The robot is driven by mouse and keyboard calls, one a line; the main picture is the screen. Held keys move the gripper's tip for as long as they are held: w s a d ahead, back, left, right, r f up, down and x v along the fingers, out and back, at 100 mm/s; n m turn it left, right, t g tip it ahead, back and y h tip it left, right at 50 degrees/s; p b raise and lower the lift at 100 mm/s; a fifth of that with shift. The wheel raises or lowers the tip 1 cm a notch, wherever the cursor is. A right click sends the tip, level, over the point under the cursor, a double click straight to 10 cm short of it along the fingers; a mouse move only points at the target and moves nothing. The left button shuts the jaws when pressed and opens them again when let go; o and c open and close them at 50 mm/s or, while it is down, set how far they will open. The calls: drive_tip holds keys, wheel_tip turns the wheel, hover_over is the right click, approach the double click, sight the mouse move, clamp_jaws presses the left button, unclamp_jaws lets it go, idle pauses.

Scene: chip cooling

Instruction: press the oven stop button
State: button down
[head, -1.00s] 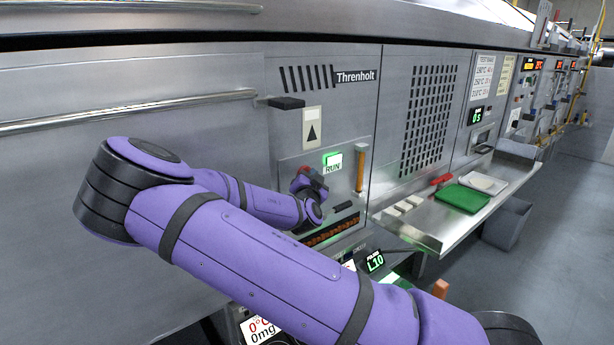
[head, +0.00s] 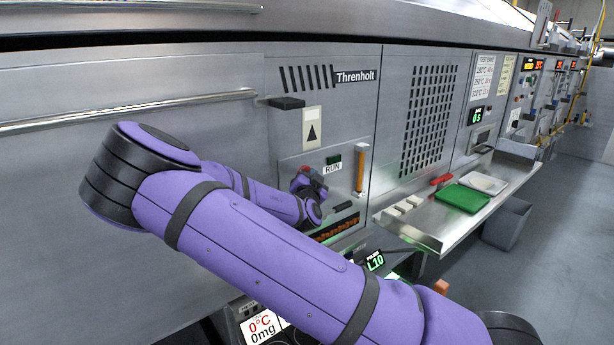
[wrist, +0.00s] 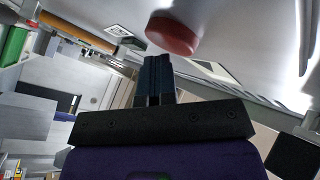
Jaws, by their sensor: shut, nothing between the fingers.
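The red stop button (wrist: 172,34) is a round red knob on the oven's grey front, large at the top of the wrist view. In the head view only a small red part of it (head: 304,169) shows beside my wrist. My gripper (wrist: 157,60) is shut and empty, its dark fingers together with their tips right by the button's lower left edge. I cannot tell whether they touch it. In the head view my gripper (head: 299,184) is small and partly hidden by my arm. The RUN lamp (head: 333,159) above right of the button is dark.
An orange upright handle (head: 360,168) stands right of the button. A steel shelf (head: 425,236) with a green tray (head: 466,198) and a white tray (head: 490,184) juts out to the right. A long rail (head: 120,110) crosses the panel at left.

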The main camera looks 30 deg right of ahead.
drive_tip(key=s+d, duration=0.1)
drive_tip(key=s, duration=0.5)
idle(0.5)
drive_tip(key=shift+d, duration=0.1)
idle(1.0)
